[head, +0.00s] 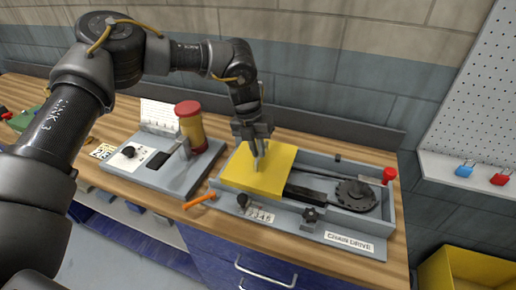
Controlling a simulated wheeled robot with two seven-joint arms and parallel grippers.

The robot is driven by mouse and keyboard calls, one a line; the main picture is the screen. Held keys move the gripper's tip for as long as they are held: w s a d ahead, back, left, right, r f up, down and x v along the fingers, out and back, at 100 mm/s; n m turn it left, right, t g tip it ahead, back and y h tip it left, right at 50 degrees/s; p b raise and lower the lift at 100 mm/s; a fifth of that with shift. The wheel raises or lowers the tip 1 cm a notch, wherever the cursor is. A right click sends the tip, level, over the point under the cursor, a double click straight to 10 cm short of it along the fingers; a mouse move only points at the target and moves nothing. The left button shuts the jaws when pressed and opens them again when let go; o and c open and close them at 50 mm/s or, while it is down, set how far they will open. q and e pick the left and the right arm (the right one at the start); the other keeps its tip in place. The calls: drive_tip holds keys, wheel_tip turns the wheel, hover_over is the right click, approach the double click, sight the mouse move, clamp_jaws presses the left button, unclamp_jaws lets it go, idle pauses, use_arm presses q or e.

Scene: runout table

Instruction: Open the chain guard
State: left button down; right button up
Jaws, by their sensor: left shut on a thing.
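The chain guard (277,175) is a yellow cover over the left part of the grey chain drive unit (348,247), which has a "CHAIN DRIVE" label. The right part of the unit is uncovered and shows a dark sprocket (356,194) and chain. My left gripper (257,164) reaches down from above onto the guard. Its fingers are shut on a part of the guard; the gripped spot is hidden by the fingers. My right gripper is not in view.
Left of the unit stands a grey device (167,177) with a red-topped yellow cylinder (190,124). An orange-handled tool (199,201) lies near the front edge. A red knob (389,174) is at the unit's right. A pegboard with padlocks (464,169) is at the far right.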

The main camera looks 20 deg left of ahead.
sight(245, 162)
use_arm(q)
drive_tip(key=a, duration=0.4)
drive_tip(key=shift+w+a, duration=0.1)
drive_tip(key=shift+w, duration=0.1)
drive_tip(key=c, duration=1.5)
unclamp_jaws()
drive_tip(key=shift+r, duration=0.55)
drive_tip(key=r, duration=0.3)
drive_tip(key=a+r+b, duration=0.1)
drive_tip(key=r, duration=0.2)
drive_tip(key=a+r, duration=0.1)
drive_tip(key=r, duration=0.2)
drive_tip(key=shift+r+b, duration=0.25)
drive_tip(key=shift+b, duration=0.15)
